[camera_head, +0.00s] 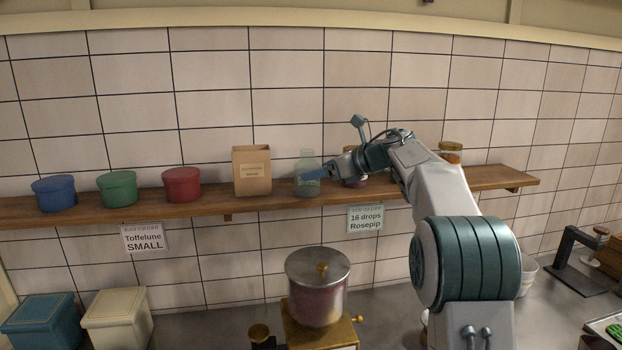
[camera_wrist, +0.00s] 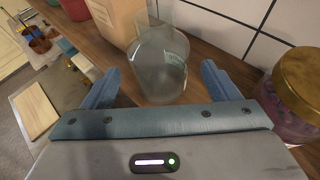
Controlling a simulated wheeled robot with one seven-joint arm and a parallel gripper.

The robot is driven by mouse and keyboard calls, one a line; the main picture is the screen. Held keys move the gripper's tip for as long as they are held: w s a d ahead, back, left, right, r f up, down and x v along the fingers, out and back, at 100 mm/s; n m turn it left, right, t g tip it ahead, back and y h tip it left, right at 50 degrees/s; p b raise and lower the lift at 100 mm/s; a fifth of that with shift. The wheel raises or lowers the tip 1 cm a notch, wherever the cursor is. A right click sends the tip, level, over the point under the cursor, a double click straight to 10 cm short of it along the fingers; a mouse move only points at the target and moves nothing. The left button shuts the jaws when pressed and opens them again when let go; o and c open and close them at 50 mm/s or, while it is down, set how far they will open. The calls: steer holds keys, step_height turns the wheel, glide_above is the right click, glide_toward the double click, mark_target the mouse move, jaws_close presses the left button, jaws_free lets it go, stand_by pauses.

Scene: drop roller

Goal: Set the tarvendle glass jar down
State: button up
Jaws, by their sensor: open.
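A clear glass jar with a pale greenish label (camera_head: 307,172) stands upright on the wooden shelf in the head view, just right of a brown paper bag. In the wrist view the jar (camera_wrist: 160,68) stands on the shelf just beyond and between the fingertips. My gripper (camera_head: 315,174) reaches the jar from the right in the head view. In the wrist view my gripper (camera_wrist: 158,85) is open, with blue fingers apart on both sides of the jar and gaps visible. The label's text is too small to read.
The shelf (camera_head: 80,208) also holds the paper bag (camera_head: 252,172) and blue, green and red tubs (camera_head: 182,184). A gold-lidded jar (camera_wrist: 298,95) stands close to my gripper's right side in the wrist view. Below are a metal-lidded pot (camera_head: 318,285) and two bins (camera_head: 118,320).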

steer(key=s+d+r+m+t+h+b, duration=0.1)
steer(key=s+d+r+m+t+h, duration=0.35)
steer(key=m, duration=0.65)
steer(key=s+d+r+m+t+h+b, duration=0.15)
steer(key=s+d+r+m+t, duration=0.25)
steer(key=d+r+m+t, duration=0.5)
steer(key=s+d+f+m+g+h+p, duration=0.1)
steer(key=s+d+f+m+g+h, duration=0.15)
steer(key=s+f+m+h, duration=0.3)
steer(key=s+d+f+m+g+h, duration=0.1)
steer(key=s+f+m+g+h, duration=0.1)
steer(key=s+f+m+g, duration=0.5)
steer(key=s+a+f+m+g+y, duration=0.1)
steer(key=s+a+f+m+g, duration=0.1)
steer(key=s+f+m, duration=0.5)
steer(key=s+a+f+m+g+y, duration=0.1)
steer(key=s+a+f+m+g, duration=0.2)
steer(key=s+f, duration=1.2)
steer(key=s+m+g, duration=0.1)
steer(key=m+g, duration=0.1)
steer(key=m, duration=0.2)
steer(key=shift+s+f+m, duration=0.3)
steer(key=shift+s+m, duration=0.05)
steer(key=shift+s, duration=0.05)
steer(key=shift+a, duration=0.1)
